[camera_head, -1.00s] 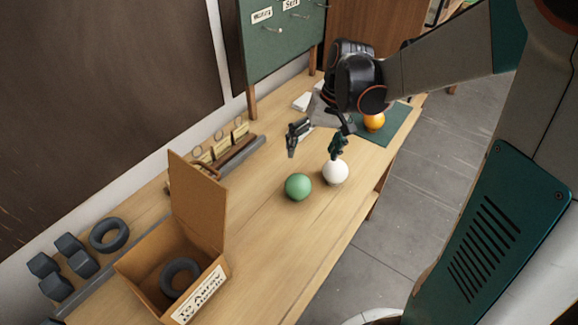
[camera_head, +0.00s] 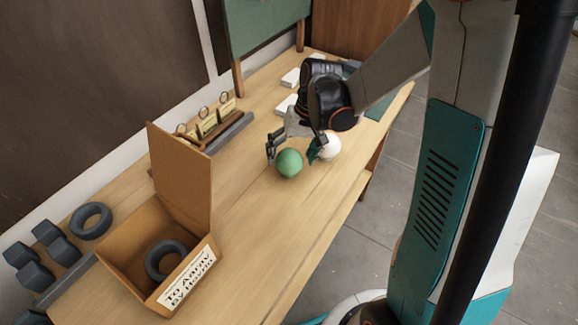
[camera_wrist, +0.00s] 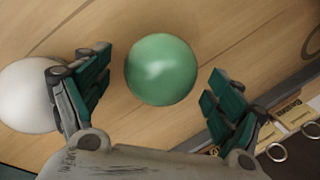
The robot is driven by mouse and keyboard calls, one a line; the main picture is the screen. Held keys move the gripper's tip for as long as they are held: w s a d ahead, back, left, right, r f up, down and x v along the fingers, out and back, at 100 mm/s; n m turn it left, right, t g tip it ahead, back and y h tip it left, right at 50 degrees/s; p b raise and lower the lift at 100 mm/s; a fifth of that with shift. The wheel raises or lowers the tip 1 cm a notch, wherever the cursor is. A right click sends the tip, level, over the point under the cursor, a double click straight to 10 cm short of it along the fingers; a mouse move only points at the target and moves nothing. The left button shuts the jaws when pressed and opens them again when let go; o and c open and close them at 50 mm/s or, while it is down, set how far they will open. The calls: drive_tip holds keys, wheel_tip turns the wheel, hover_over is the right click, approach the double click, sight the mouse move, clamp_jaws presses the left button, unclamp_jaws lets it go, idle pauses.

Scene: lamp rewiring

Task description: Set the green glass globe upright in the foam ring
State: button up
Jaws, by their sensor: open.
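The green glass globe (camera_head: 289,164) rests on the wooden bench; its underside is hidden. My gripper (camera_head: 292,151) is open around or just above it, a finger on each side. In the wrist view the green globe (camera_wrist: 161,69) shows between the spread fingertips (camera_wrist: 158,77), with gaps on both sides. One dark grey ring (camera_head: 90,221) lies flat on the bench at the left. Another dark ring (camera_head: 166,259) lies inside the open cardboard box. I cannot tell from looks which is foam.
A white globe (camera_head: 328,145) stands close beside the green one, next to one finger; it also shows in the wrist view (camera_wrist: 28,95). The cardboard box (camera_head: 130,262) has a raised flap (camera_head: 182,180). Grey blocks (camera_head: 55,243) lie at the left. A tag rack (camera_head: 228,132) stands behind.

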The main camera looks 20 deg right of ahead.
drive_tip(key=shift+a+f, duration=0.1)
drive_tip(key=shift+f, duration=0.3)
drive_tip(key=shift+r, duration=0.1)
drive_tip(key=c, duration=1.1)
